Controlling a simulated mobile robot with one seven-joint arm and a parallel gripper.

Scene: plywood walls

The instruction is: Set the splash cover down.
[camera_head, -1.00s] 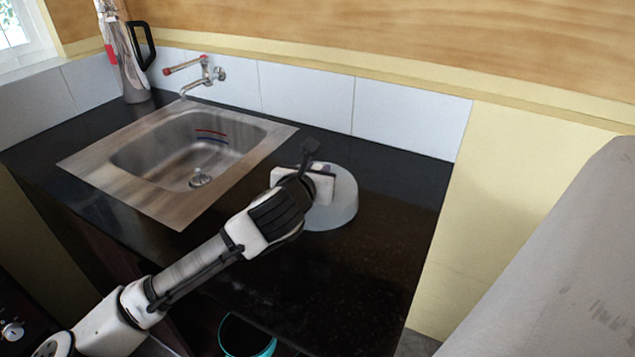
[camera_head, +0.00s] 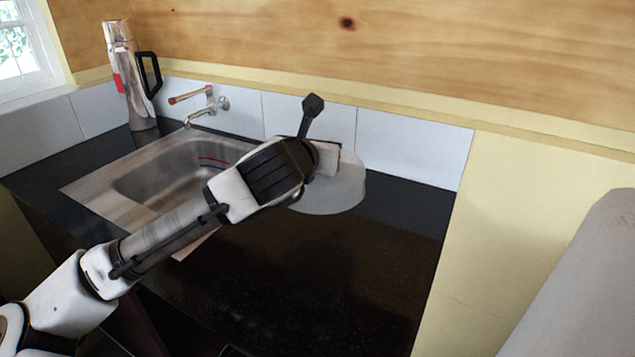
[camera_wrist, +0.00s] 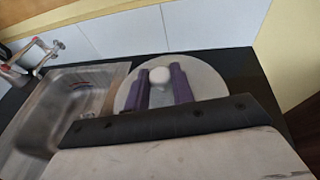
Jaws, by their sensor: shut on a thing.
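The splash cover (camera_head: 345,192) is a pale grey round lid at the end of my arm, over the dark counter to the right of the sink. In the wrist view the cover (camera_wrist: 211,80) shows as a round disc with a whitish knob (camera_wrist: 160,75) at its middle. My gripper (camera_wrist: 161,88) has its two purple fingers on either side of that knob and is shut on it. In the head view my wrist hides the fingers and part of the cover. I cannot tell exactly how high the cover is above the counter.
A steel sink (camera_head: 95,190) is set in the black counter (camera_head: 310,275) at left, with a wall tap (camera_head: 209,104) behind it. A metal flask (camera_head: 128,80) with a black handle stands in the back left corner. The counter's front right is clear. White tiles (camera_head: 405,148) line the back.

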